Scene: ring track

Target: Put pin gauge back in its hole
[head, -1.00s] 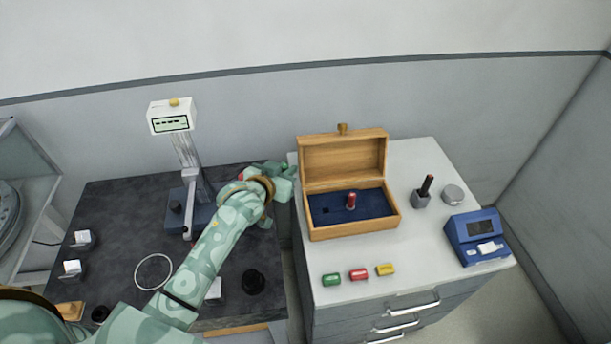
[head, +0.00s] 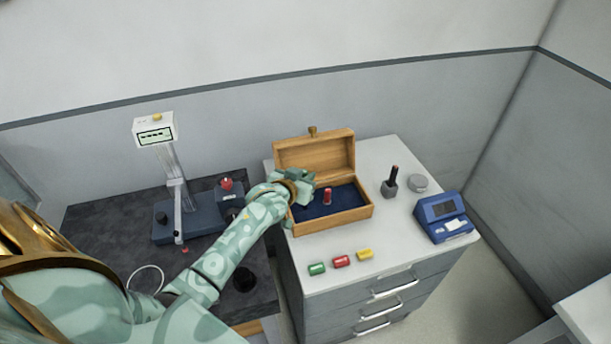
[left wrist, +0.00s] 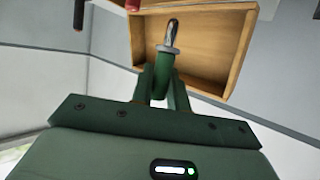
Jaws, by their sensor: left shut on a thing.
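The pin gauge (left wrist: 171,38), with a green handle and a bright metal tip, stands between the fingers of my left gripper (left wrist: 162,82) in the left wrist view. My left gripper is shut on it. In the head view my left gripper (head: 308,180) is over the left part of the open wooden box (head: 338,221), and I cannot make out the gauge there. The box has a dark blue insert (head: 346,197) and a raised lid (head: 318,152). A red-handled gauge (head: 327,196) stands in the insert. My gripper and wrist hide the insert's left side.
Green (head: 317,269), red (head: 341,261) and yellow (head: 364,254) pieces lie in front of the box. A measuring stand (head: 173,187) is left.

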